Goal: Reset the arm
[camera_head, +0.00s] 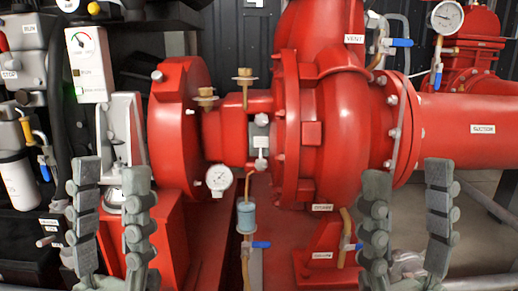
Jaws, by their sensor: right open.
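My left gripper (111,172) is in the lower left of the head view, in front of the red pump's base and the grey metal bracket. Its two grey ribbed fingers point up and stand apart, with no object seen held between them. My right gripper (408,172) is in the lower right, in front of the red suction pipe (470,130). Its fingers also point up, set wider apart, and nothing is between them. The arm links behind both grippers are out of view.
The large red pump (340,130) fills the middle. A small round gauge (219,177), a blue-grey cylinder (246,216) and blue-handled valves (400,42) stick out from it. A control box (86,65) and a white filter (18,180) are at the left.

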